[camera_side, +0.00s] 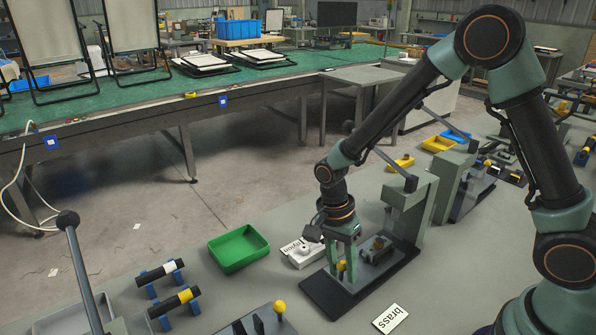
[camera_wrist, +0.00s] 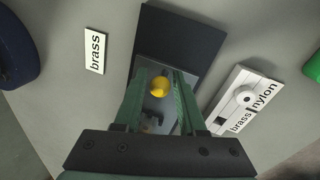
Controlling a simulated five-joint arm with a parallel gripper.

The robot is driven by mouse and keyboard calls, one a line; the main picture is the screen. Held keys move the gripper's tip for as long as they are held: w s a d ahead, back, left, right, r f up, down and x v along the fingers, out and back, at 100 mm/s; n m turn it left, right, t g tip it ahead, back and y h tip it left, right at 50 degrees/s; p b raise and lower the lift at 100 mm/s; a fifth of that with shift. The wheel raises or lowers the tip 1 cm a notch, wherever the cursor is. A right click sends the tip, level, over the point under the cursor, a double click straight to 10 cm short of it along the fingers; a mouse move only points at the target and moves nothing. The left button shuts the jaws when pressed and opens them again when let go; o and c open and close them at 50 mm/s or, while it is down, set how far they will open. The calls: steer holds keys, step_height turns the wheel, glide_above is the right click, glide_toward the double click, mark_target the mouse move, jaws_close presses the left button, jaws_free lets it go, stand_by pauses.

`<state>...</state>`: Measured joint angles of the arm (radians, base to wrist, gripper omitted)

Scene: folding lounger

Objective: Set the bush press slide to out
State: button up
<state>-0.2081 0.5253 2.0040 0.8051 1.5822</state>
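The bush press (camera_side: 408,212) is a grey-green frame with a long lever, standing on a dark base plate (camera_side: 325,297). Its slide (camera_wrist: 150,70) is a grey plate carrying a yellow ball knob (camera_side: 341,266), which also shows in the wrist view (camera_wrist: 160,86). My gripper (camera_side: 345,262) points down at the knob. In the wrist view my gripper's fingers (camera_wrist: 161,80) are apart, one on each side of the knob, with a small gap visible. A dark fixture (camera_side: 378,249) sits behind the knob. I cannot tell how far the slide is drawn out.
A white brass/nylon selector box (camera_side: 302,252) stands close beside the base plate. A brass card (camera_side: 391,319) lies at the front. A green tray (camera_side: 238,249) is to the left. A second press (camera_side: 455,185) stands behind to the right.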

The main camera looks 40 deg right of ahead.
jaws_close()
steer(key=shift+r, duration=0.1)
stand_by(1.2)
